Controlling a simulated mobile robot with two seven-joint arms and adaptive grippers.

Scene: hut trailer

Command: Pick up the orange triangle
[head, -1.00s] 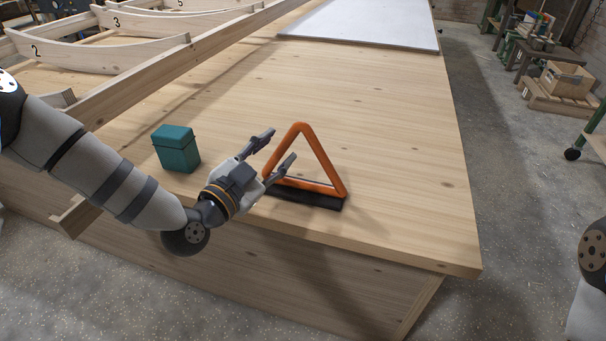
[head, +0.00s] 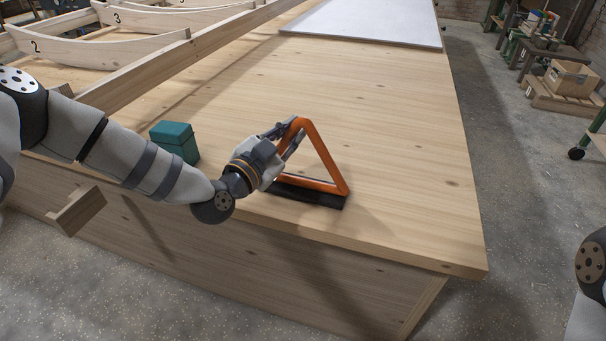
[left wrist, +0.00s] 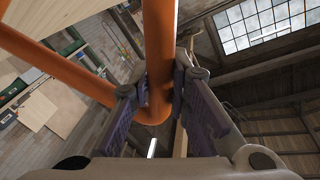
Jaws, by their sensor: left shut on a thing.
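The orange triangle (head: 325,161) stands upright in a black base (head: 310,195) near the front edge of the wooden table. My left gripper (head: 288,137) is shut on the triangle's left side, close to its top corner. In the left wrist view, the orange bar (left wrist: 159,50) runs between the two fingers of the left gripper (left wrist: 160,100), which press on it from both sides. The base is partly hidden by the gripper in the head view. The right gripper is out of view.
A teal box (head: 175,141) stands on the table (head: 400,150) just left of my left gripper. A pale board (head: 365,22) lies at the far end. Numbered wooden ribs (head: 95,58) are at the upper left. The table right of the triangle is clear.

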